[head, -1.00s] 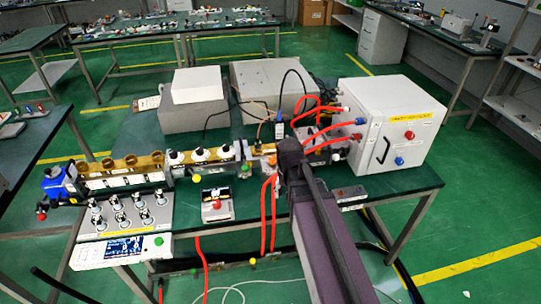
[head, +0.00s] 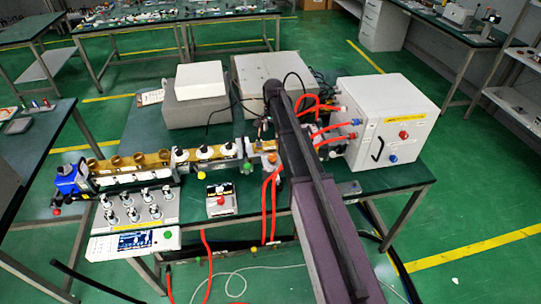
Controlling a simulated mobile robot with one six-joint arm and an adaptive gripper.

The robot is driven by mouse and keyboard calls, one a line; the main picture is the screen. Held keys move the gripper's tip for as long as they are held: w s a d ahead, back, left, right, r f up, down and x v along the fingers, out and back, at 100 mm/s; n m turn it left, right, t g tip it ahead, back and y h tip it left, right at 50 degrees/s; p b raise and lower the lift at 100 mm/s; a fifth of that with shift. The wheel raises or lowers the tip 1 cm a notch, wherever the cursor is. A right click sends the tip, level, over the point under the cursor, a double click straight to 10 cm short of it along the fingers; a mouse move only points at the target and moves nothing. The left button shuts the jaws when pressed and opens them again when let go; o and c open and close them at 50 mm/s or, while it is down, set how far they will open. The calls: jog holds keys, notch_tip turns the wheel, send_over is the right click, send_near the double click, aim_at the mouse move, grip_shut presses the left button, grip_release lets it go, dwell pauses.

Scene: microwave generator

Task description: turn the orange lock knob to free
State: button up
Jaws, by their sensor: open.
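A small orange part (head: 268,158) shows at the right end of the row of waveguide pieces (head: 135,165) on the green bench. It is too small to tell whether it is the lock knob or how it is turned. My dark arm (head: 310,185) reaches in from the bottom right, and its far end (head: 273,89) lies behind and above the orange part in the picture. My gripper cannot be made out; the arm hides the area beyond its far end. Part of the setup right of the orange part is also covered by the arm.
A white cabinet (head: 388,120) with red hoses (head: 335,140) stands right of my arm. Grey boxes (head: 200,100) stand at the back of the bench (head: 400,185).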

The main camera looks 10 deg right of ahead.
aim_at(273, 155)
jog(key=shift+f, duration=0.15)
notch_tip(273, 155, down, 14)
jog(key=b, duration=1.3)
jog(key=shift+r+b, duration=0.25)
jog(key=shift+b, duration=0.15)
